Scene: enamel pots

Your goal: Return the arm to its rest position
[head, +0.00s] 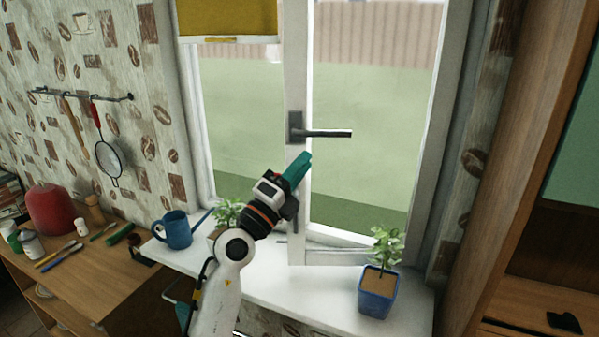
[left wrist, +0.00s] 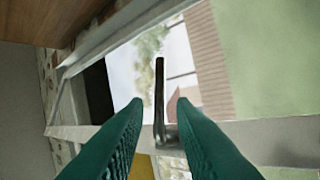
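My left gripper (head: 303,160) is raised in front of the window, just below the dark window handle (head: 325,133). The handle points sideways to the right on the white window frame (head: 296,80). In the left wrist view the two teal fingers of my left gripper (left wrist: 160,104) are apart with nothing held between them. The handle (left wrist: 159,85) shows beyond the fingertips, apparently clear of them. The sash appears to stand a little open; how far is hard to tell. My right gripper is not in view.
On the white sill (head: 270,285) stand a blue watering can (head: 178,232), a plant in a blue pot (head: 378,292) and another plant (head: 228,212) partly behind my left arm. A wooden counter (head: 95,275) at left holds a red pot (head: 48,210) and utensils. A wooden cabinet (head: 500,150) stands right.

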